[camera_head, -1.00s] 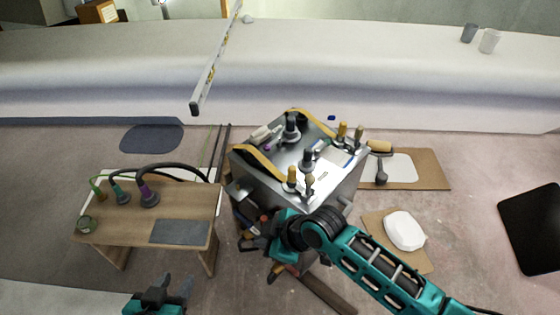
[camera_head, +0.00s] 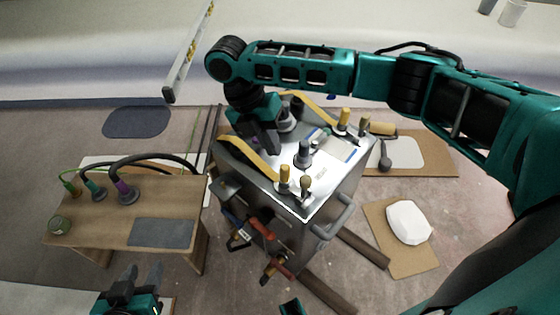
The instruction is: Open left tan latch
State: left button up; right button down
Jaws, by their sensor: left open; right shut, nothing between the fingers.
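A grey metal box (camera_head: 325,205) stands at the centre. On its top near edge are an upright yellow-handled latch (camera_head: 284,175) and a darker tan-handled latch (camera_head: 305,186), side by side. A second pair, a yellow latch (camera_head: 343,117) and a tan latch (camera_head: 364,125), stands at the far right edge. My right gripper (camera_head: 268,145) points down over the box's left part, close to a yellow strap (camera_head: 250,160), shut and empty; I cannot tell whether it touches. It hides part of the box top. My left gripper (camera_head: 138,278) is open and empty at the bottom left, away from the box.
A wooden bench (camera_head: 90,225) with plugs and hoses stands left. Tools (camera_head: 262,230) hang on the box's front. A mallet (camera_head: 384,150) and a white block (camera_head: 408,222) lie on boards at right. My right arm spans the upper right.

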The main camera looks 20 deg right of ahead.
jog(key=shift+w+d+r, duration=0.25)
jog(key=shift+d+r, duration=0.05)
jog(key=shift+r, duration=0.05)
jog(key=b+x, duration=0.2)
jog(key=x, duration=0.8)
jog(key=shift+d, duration=0.1)
jog(key=shift+r, duration=0.1)
